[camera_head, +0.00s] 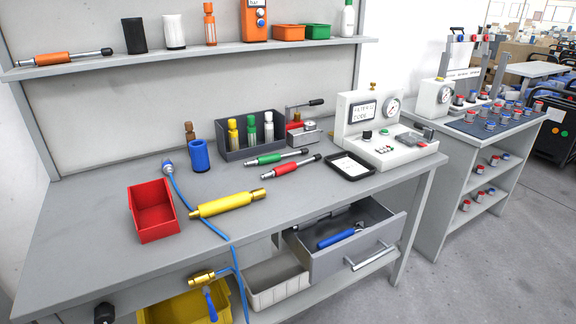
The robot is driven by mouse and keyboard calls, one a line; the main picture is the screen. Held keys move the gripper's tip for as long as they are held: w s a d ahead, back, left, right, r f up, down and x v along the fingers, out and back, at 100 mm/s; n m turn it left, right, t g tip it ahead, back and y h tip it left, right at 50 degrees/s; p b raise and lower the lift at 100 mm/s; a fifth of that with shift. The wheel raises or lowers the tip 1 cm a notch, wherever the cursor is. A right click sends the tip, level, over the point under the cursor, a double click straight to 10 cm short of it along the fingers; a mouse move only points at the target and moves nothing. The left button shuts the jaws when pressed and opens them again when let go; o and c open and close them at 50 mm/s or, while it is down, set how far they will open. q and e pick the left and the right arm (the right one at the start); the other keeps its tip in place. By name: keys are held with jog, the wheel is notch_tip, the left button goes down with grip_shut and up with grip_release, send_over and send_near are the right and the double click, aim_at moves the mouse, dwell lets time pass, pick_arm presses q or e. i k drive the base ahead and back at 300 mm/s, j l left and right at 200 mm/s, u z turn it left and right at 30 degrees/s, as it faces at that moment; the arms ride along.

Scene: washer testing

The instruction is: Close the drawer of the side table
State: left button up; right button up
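The grey drawer (335,264) under the right part of the workbench is pulled out toward the front right. Its front panel carries a silver bar handle (370,257). Inside lie a blue-handled tool (340,238) and a dark tool (315,219) partly hidden under the bench top. The drawer's back end is hidden beneath the grey bench top (95,240). Neither of my grippers shows in the head view.
A white bin (277,288) stands below, left of the drawer. Open floor (480,270) lies to the right.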

aim_at(386, 228)
jog(key=i+l+u, duration=0.1)
jog(key=i, duration=0.3)
jog(key=i+l+u, duration=0.1)
jog(key=i+l, duration=0.25)
jog(key=i, duration=0.05)
